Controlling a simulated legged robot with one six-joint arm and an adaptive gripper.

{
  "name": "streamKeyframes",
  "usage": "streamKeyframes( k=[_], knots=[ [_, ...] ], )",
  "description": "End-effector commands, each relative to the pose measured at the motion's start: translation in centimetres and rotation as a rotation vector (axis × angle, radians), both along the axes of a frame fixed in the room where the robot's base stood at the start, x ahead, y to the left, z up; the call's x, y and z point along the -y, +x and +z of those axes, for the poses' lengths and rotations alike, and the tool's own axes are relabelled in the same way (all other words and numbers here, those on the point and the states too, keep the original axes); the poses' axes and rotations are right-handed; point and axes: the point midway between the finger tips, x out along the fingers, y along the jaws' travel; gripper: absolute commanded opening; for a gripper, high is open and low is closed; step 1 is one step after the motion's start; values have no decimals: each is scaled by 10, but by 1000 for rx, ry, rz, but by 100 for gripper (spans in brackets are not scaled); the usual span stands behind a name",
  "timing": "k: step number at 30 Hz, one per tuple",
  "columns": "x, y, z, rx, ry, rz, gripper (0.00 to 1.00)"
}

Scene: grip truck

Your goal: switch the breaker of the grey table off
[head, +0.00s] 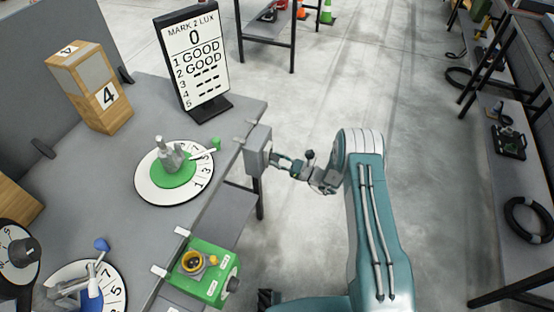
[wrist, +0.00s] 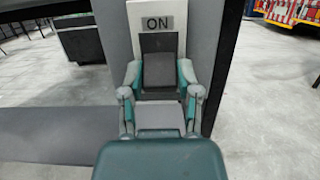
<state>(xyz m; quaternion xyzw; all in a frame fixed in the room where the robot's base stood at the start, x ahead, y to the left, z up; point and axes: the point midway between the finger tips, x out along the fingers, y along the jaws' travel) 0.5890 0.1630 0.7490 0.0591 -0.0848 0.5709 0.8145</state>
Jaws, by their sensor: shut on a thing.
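The breaker (head: 257,150) is a grey box on the right edge of the grey table (head: 95,175). In the wrist view the breaker (wrist: 152,45) has a pale plate with an "ON" label (wrist: 157,23) above a dark recess. A dark grey switch lever (wrist: 160,70) stands out below the label. My gripper (head: 276,162) reaches the breaker from the right. In the wrist view my gripper (wrist: 160,83) has one teal finger on each side of the lever and is shut on it. The lever's lower part is partly hidden by my gripper.
A white numbered dial with a green centre (head: 174,173) and a "MARK 2 LUX" display (head: 195,60) stand on the table. A green box with a yellow-rimmed knob (head: 203,270) hangs at the table's near edge. Open floor lies right of my arm, before a shelf (head: 520,165).

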Motion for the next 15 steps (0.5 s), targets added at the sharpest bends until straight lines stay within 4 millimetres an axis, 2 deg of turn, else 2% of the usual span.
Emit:
streamKeyframes(
  k=[4,5,6,7,15],
  knots=[
    [1,0,-3,-6,-4,-5,0],
    [2,0,-2,-6,-4,-5,47],
    [2,0,-2,-6,-4,-5,65],
    [2,0,-2,-6,-4,-5,77],
    [1,-1,0,-2,-2,-2,77]
  ],
)
